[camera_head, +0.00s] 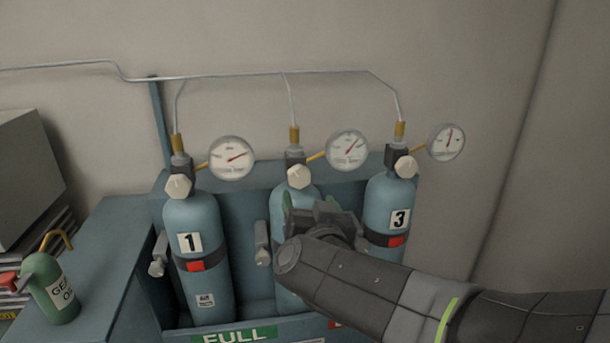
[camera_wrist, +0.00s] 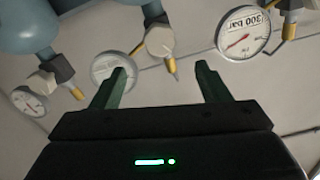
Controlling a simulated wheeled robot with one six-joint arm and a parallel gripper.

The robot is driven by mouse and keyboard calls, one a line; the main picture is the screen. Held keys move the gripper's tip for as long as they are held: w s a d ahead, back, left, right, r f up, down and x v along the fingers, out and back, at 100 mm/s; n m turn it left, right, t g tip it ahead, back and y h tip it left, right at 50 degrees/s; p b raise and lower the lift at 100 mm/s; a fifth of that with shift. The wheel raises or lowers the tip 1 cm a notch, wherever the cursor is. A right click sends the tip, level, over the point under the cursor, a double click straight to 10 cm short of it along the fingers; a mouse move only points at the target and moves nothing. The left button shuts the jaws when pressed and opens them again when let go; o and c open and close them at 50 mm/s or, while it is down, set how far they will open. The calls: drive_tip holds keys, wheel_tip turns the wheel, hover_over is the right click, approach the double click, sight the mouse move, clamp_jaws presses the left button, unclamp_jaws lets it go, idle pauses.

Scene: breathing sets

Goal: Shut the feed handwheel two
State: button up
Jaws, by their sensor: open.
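Feed handwheel two is the pale faceted knob (camera_head: 299,176) on the valve of the middle cylinder (camera_head: 282,287). My gripper (camera_head: 310,208) is in front of that cylinder, just below the knob, and hides its label. In the wrist view the picture is upside down. There my gripper (camera_wrist: 160,72) has its two green fingers apart with nothing between them. The pale knob (camera_wrist: 160,38) shows beyond the fingers, roughly in line with the gap. I see no contact with it.
Cylinder 1 (camera_head: 203,273) and cylinder 3 (camera_head: 391,211) flank the middle one, with their own knobs. Round gauges, including the middle one (camera_head: 347,149), stick out beside the valves. Thin pipes (camera_head: 250,76) run above.

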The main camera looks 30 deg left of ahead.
sight(302, 178)
drive_tip(key=x, duration=1.2)
drive_tip(key=shift+a, duration=0.1)
drive_tip(key=shift+c, duration=0.4)
drive_tip(key=c, duration=0.9)
drive_tip(key=shift+f+b, duration=0.1)
drive_tip(key=shift+b, duration=0.25)
drive_tip(key=m+b, duration=0.2)
drive_tip(key=shift+f+m+b, duration=0.15)
drive_tip(key=shift+m+b, duration=0.15)
drive_tip(key=shift+w+m+b, duration=0.1)
drive_tip(key=shift+m+b, duration=1.1)
drive_tip(key=shift+m, duration=0.5)
